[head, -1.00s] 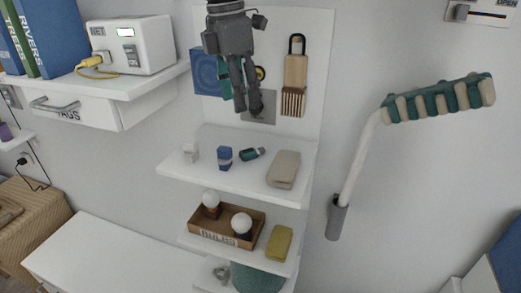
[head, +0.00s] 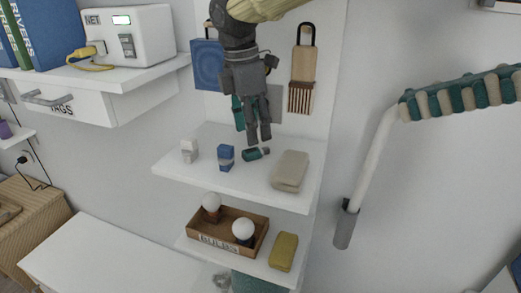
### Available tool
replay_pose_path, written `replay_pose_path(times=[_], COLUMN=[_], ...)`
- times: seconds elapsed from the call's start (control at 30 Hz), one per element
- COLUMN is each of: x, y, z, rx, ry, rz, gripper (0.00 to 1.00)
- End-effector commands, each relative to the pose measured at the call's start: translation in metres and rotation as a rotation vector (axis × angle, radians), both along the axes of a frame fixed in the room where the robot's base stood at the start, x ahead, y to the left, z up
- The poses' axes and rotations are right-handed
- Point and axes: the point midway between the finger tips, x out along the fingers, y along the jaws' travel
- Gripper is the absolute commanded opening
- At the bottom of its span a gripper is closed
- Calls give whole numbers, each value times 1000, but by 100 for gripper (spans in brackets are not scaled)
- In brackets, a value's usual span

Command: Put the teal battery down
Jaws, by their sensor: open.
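The teal battery (head: 254,154) lies on its side on the upper white shelf (head: 225,181), with a dark end toward the right. My gripper (head: 259,142) comes down from above, its two dark fingers apart and pointing down. The fingertips show just above the battery in the picture. Nothing shows between them, and I cannot tell whether they touch the battery.
On the same shelf stand a blue box (head: 226,157) and a small white item (head: 189,150) to the left; a beige case (head: 290,170) lies to the right. Below are a bulb box (head: 218,244) and a yellow sponge (head: 283,252). A brush (head: 295,80) hangs behind.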

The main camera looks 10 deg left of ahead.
Motion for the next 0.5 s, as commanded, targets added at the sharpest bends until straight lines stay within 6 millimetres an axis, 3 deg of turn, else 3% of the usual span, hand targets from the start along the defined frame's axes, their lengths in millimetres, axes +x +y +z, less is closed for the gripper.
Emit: replay_pose_path(times=[0.17, 0.5], x=[1, 4], y=[-2, -6], z=[-10, -49], rx=[0, 0], ry=[2, 1], rz=[0, 1], gripper=[50, 50])
